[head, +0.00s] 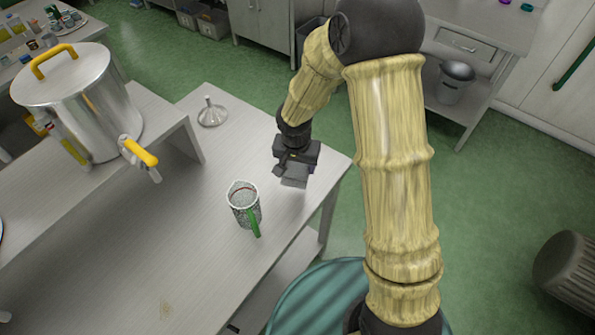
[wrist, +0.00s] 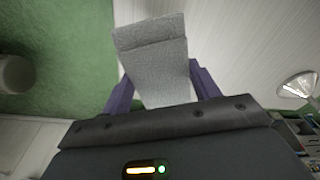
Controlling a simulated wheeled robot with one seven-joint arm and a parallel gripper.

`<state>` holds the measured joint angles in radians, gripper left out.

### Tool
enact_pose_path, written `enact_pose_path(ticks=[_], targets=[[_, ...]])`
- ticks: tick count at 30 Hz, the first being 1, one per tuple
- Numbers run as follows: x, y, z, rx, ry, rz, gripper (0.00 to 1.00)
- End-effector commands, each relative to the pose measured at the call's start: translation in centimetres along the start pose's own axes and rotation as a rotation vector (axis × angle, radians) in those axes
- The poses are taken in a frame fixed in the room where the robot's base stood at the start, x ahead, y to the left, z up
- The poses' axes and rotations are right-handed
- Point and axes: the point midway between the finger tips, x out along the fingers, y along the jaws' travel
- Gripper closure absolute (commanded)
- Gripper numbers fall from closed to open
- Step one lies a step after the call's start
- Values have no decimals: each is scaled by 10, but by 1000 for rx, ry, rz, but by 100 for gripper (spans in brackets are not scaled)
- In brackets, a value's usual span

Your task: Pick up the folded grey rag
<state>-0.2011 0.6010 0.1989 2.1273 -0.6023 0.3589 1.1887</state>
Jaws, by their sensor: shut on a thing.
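The folded grey rag (wrist: 158,68) is between the two purple fingers of my gripper (wrist: 155,88) in the wrist view, and its folded edge shows toward the top. In the head view the rag (head: 295,180) shows as a small grey patch under my gripper (head: 293,168), near the right edge of the table (head: 200,255). My gripper is shut on the rag. I cannot tell whether the rag still touches the tabletop.
A speckled mug with a green handle (head: 245,205) stands left of and nearer than my gripper. A metal funnel (head: 211,112) stands farther back. A large steel pot with yellow handles (head: 75,100) stands on a raised shelf at left. The front tabletop is clear.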

Motion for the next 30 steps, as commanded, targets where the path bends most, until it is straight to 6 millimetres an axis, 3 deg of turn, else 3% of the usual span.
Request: enact_pose_path(ticks=[15, 16, 18, 25, 30], targets=[[-2, 0, 0, 0, 0, 0, 65], [-2, 0, 0, 0, 0, 0, 43], [-2, 0, 0, 0, 0, 0, 57], [-2, 5, -5, -8, -3, -2, 57], [1, 28, -20, -51, -14, -12, 57]])
